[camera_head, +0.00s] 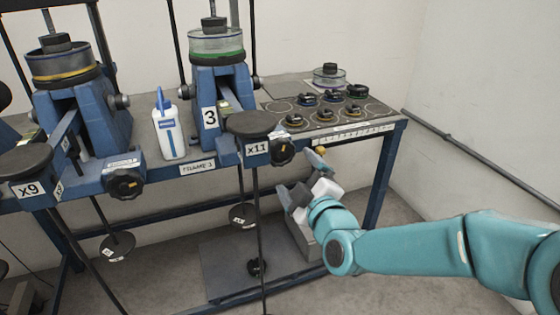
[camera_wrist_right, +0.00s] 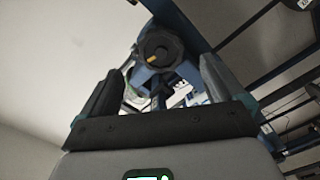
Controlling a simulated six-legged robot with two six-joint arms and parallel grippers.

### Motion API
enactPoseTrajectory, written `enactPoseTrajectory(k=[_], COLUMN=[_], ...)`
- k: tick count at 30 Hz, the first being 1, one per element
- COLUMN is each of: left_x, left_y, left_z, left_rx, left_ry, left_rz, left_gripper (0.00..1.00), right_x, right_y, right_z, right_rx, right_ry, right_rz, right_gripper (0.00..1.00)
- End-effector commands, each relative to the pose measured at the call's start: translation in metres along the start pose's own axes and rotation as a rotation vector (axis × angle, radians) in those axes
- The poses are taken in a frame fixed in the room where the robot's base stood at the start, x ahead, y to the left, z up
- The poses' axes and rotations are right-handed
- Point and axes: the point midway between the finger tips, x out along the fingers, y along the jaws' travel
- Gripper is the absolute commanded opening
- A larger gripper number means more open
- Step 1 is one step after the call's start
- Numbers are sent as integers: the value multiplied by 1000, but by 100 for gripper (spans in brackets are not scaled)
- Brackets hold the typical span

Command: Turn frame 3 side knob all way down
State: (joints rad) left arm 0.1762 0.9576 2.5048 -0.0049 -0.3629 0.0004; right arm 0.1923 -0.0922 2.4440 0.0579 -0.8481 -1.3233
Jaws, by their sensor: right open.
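Frame 3 (camera_head: 222,88) is the blue lever frame with a white "3" label, at the middle of the head view. A black lobed knob (camera_head: 283,152) with a yellow mark sits at its lower front right, beside the "x11" label. My right gripper (camera_head: 303,178) is open and empty, just below and right of this knob, apparently apart from it. In the right wrist view the knob (camera_wrist_right: 160,48) shows beyond and between the two open fingers (camera_wrist_right: 158,90). Its yellow mark is visible there. My left gripper is not in view.
A second blue frame (camera_head: 85,115) with its own black knob (camera_head: 125,183) stands left. A white bottle (camera_head: 169,130) stands between the frames. Several small weights lie on the bench's grey mat (camera_head: 382,117) at right. Hanging weights (camera_head: 243,215) and a rod are below the bench.

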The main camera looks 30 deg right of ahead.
Motion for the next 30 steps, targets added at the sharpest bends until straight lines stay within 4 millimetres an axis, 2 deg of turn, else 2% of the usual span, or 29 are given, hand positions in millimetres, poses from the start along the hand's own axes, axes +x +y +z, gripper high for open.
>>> enactPoseTrajectory(k=[2, 8, 26, 29, 30], left_x=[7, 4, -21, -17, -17], left_y=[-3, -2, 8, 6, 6], left_z=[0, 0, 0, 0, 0], left_rx=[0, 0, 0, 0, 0], left_ry=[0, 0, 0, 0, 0], left_rz=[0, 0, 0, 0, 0], left_gripper=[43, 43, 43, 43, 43], right_x=[-4, 5, 97, 96, 95], right_y=[-2, -2, 2, 0, 0], right_z=[-2, -5, -6, -4, -4], right_rx=[0, 0, 0, 0, 0], right_ry=[14, 18, 16, 17, 17], right_rz=[11, 9, 8, 9, 9], right_gripper=[96, 96, 96, 66, 53])
